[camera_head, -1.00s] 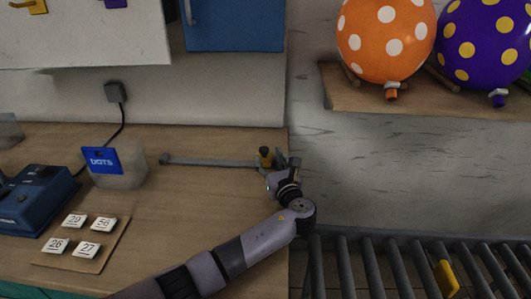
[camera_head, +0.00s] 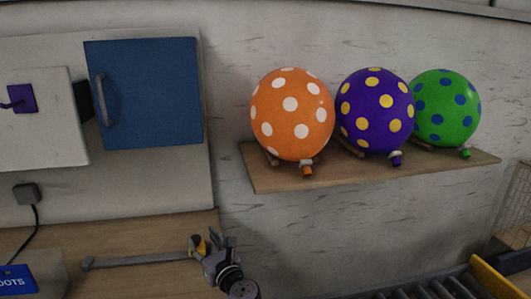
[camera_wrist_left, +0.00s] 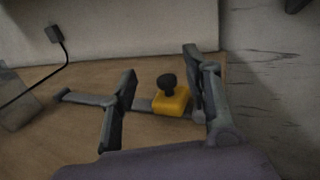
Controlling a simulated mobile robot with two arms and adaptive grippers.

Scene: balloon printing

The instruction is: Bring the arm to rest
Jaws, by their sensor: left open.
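My left gripper (camera_head: 222,247) is low in the head view, over the back right corner of the wooden worktop. It is open in the left wrist view (camera_wrist_left: 160,92). A yellow block with a black knob (camera_wrist_left: 172,99) shows between its fingers, on a grey bar (camera_wrist_left: 143,104). In the head view the yellow block (camera_head: 198,246) is just left of the gripper, at the right end of the grey bar (camera_head: 135,260). Nothing is clearly gripped. My right gripper is not in view.
Orange (camera_head: 291,115), purple (camera_head: 375,110) and green (camera_head: 445,107) dotted balloons sit on a wall shelf (camera_head: 330,172). A blue cabinet door (camera_head: 150,95) is at upper left. A roller conveyor (camera_head: 440,289) is at lower right.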

